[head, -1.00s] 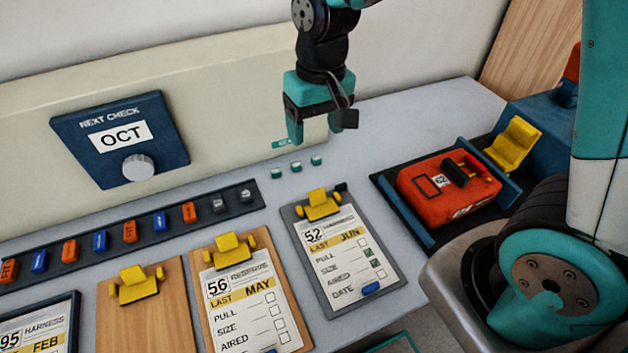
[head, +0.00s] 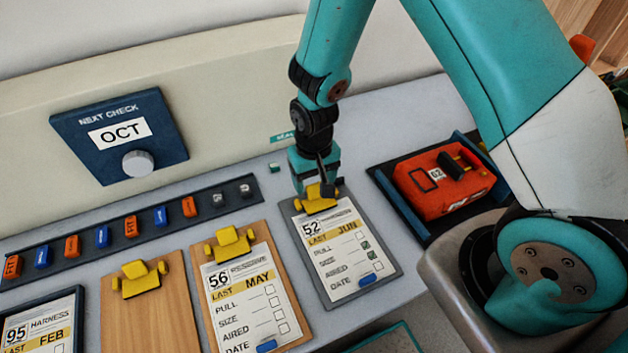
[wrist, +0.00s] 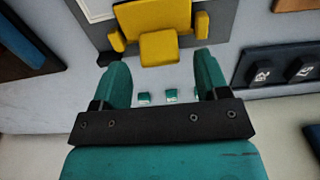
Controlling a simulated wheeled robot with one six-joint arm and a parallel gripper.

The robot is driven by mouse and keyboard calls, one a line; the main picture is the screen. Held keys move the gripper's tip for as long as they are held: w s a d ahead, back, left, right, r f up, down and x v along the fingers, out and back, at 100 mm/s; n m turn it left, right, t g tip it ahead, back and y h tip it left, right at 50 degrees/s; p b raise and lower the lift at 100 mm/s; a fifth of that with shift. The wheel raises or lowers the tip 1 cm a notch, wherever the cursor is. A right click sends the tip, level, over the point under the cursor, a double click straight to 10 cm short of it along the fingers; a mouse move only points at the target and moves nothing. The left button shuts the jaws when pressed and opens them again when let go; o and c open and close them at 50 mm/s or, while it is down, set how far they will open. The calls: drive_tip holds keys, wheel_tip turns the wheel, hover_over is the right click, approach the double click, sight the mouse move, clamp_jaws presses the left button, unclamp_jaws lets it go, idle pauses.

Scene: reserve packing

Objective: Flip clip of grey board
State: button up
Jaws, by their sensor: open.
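The grey board (head: 389,271) lies on the bench and holds a sheet marked 52 and JUN. Its yellow clip (head: 318,203) is at the top edge of the board. The same clip shows in the wrist view (wrist: 158,45), lying just beyond my fingertips. My gripper (wrist: 160,72) is open and empty, its two teal fingers apart on either side of the clip's near tab. In the head view my gripper (head: 316,180) is low over the top of the board and partly hides the clip. I cannot tell whether the fingers touch it.
A wooden board (head: 208,290) marked 56 and a bare wooden board (head: 178,325) lie to the left. A strip of tags (head: 87,249) runs behind them. A red case (head: 425,205) sits in a blue-edged tray to the right. Small teal pieces (wrist: 171,96) lie behind the grey board.

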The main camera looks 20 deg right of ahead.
drive_tip(key=shift+f, duration=0.9)
drive_tip(key=shift+c, duration=0.5)
drive_tip(key=c, duration=0.8)
drive_tip(key=shift+w, duration=0.1)
drive_tip(key=shift+w+f+g+p, duration=0.1)
drive_tip(key=shift+w+g+p, duration=0.15)
drive_tip(key=shift+g, duration=0.4)
drive_tip(key=shift+w+f+g+p, duration=0.15)
drive_tip(key=shift+g+p, duration=0.15)
drive_tip(key=shift+g, duration=0.35)
drive_tip(key=shift+w+f+g+b, duration=0.2)
drive_tip(key=shift+g, duration=0.65)
drive_tip(key=shift+w+f+g+b, duration=0.15)
drive_tip(key=shift+g+b, duration=0.05)
drive_tip(key=shift+g, duration=0.65)
